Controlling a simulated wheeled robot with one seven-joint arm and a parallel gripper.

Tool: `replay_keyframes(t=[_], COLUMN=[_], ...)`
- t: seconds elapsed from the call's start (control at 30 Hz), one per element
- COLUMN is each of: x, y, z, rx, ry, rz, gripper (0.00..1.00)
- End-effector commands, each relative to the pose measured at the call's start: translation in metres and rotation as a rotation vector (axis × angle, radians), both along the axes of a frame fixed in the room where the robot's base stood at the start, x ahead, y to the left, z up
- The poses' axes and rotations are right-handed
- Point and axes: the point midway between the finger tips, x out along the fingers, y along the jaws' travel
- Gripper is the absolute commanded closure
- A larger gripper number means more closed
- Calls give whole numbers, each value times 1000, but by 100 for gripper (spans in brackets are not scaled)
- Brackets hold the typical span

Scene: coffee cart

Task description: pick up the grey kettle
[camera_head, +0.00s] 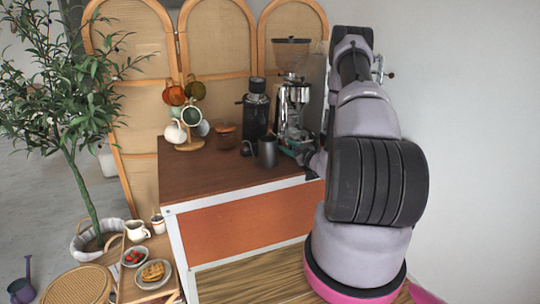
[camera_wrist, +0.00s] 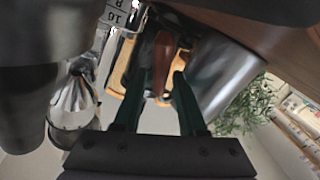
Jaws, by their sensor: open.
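The grey kettle (camera_head: 268,152) is a plain grey cylinder standing upright on the brown counter, near its right front part. In the wrist view a smooth grey metal body (camera_wrist: 228,75), which looks like the kettle, is at the right, beside the right finger. My gripper (camera_head: 292,151) is low over the counter, just right of the kettle. In the wrist view my gripper (camera_wrist: 161,78) is open with two dark green fingers. A reddish-brown upright piece (camera_wrist: 162,62) shows between the fingers; I cannot tell whether it is near or behind them.
The espresso machine (camera_head: 293,100) and black grinder (camera_head: 255,108) stand behind the kettle. A brown jar (camera_head: 226,135) and a mug tree (camera_head: 189,143) with several cups stand to the left. The counter's front left (camera_head: 195,180) is clear. A wall is close on the right.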

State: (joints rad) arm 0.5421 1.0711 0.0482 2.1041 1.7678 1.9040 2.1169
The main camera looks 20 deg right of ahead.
Motion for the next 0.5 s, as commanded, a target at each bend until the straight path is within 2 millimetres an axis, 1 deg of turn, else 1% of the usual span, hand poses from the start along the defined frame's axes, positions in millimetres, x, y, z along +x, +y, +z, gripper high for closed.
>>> replay_keyframes(t=[0.13,0.17,0.2,0.23,0.27,0.5], x=[0,0,0,0,0,0], y=[0,0,0,0,0,0], z=[0,0,0,0,0,0], rx=[0,0,0,0,0,0], ry=[0,0,0,0,0,0], rz=[0,0,0,0,0,1], gripper=[59,67,82,94,100,100])
